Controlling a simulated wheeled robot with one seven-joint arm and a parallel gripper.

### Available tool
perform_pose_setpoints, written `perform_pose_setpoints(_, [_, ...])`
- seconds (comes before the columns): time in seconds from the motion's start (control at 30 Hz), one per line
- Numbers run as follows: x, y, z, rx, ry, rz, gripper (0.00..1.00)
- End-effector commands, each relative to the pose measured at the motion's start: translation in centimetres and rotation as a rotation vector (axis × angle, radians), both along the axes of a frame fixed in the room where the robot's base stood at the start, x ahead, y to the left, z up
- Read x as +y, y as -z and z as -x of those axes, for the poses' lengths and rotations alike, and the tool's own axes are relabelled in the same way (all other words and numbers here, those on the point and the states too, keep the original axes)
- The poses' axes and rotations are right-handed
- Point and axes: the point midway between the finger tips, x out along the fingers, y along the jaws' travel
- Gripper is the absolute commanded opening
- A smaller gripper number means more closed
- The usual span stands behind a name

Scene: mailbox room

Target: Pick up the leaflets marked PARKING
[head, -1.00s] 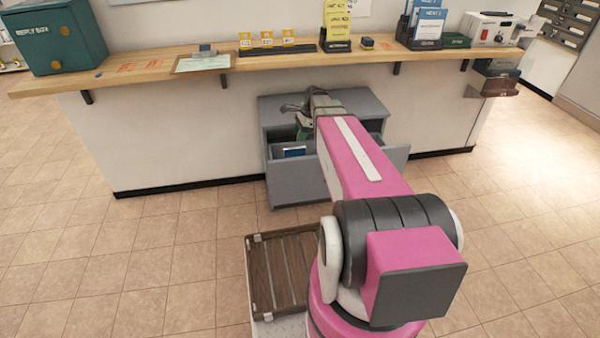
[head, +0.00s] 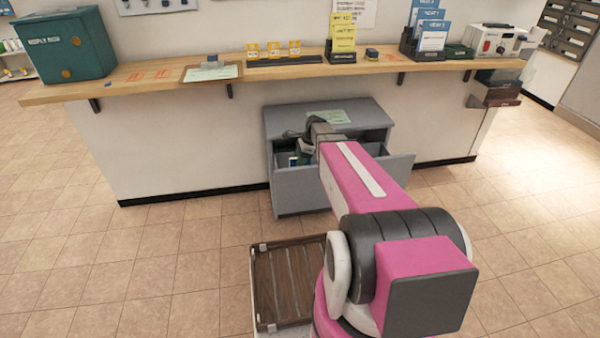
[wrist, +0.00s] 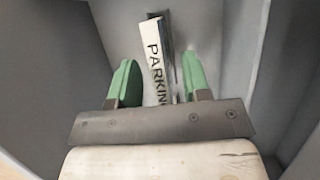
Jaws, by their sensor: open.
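The leaflets marked PARKING (wrist: 154,60) show in the wrist view as a narrow white bundle with black lettering, standing inside a grey drawer. My gripper (wrist: 160,85) is open, with one green finger on each side of the leaflets. A gap shows between each finger and the bundle in the picture; I cannot tell whether either touches. The lower part of the lettering is hidden behind the gripper's bar.
The grey drawer walls (wrist: 245,50) stand close on both sides of my gripper. A slatted brown tray (head: 290,285) is beside my base. Floor to the left is clear.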

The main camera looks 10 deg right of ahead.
Motion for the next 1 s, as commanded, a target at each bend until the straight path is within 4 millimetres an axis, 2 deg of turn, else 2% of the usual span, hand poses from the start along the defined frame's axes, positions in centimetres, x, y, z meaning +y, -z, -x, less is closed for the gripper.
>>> perform_pose_setpoints(0.1, [0.6, 1.5, 0.0, 0.002, -0.001, 0.0, 0.44])
perform_pose_setpoints(0.17, [0.7, 1.7, 0.0, 0.001, 0.0, 0.0, 0.44])
perform_pose_setpoints(1.0, [0.7, 2.2, 0.0, -0.001, 0.0, 0.0, 0.44])
